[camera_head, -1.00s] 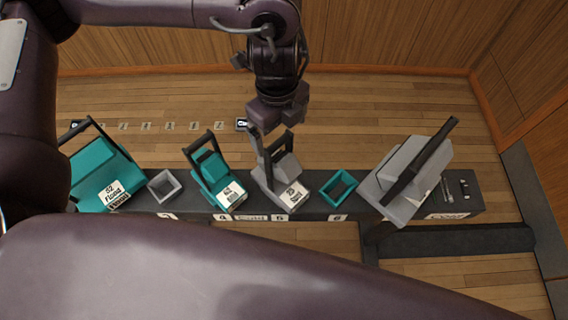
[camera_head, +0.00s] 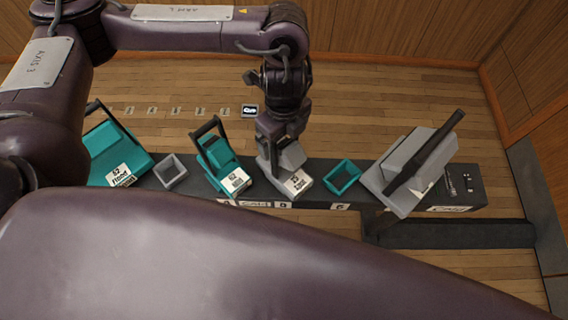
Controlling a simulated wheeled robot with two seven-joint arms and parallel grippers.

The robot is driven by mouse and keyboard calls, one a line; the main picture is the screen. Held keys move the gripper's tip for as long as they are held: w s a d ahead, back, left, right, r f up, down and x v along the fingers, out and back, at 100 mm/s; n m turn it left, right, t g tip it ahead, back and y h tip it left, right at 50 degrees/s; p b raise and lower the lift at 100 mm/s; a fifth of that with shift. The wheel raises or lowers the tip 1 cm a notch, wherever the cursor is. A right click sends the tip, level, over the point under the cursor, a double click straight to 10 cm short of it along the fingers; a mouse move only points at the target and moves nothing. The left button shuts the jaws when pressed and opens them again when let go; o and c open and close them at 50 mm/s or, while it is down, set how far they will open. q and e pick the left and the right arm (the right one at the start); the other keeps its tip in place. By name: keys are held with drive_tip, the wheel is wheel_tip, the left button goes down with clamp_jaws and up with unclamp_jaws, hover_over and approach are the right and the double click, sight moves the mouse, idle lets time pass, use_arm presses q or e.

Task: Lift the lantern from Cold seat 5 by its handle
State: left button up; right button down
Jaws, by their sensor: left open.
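The grey lantern (camera_head: 292,158) with a white label stands on the dark rail (camera_head: 318,175), between a teal lantern on its left and an empty teal frame on its right. Small number plates run along the rail's front edge; the one below this lantern (camera_head: 283,205) is too small to read surely. My left gripper (camera_head: 279,135) points down at the top of this lantern, at its handle. The gripper is open. It covers most of the handle, so I cannot tell whether the handle lies between the fingers. My right gripper is not in view.
Teal lanterns (camera_head: 221,158) and (camera_head: 110,152) stand to the left, with an empty grey frame (camera_head: 170,172) between them. The empty teal frame (camera_head: 342,177) and a large tilted grey lantern (camera_head: 405,170) are on the right. Wood floor lies behind.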

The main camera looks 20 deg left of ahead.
use_arm(q)
clamp_jaws()
drive_tip(key=shift+r, duration=0.1)
idle(0.5)
drive_tip(key=shift+w, duration=0.1)
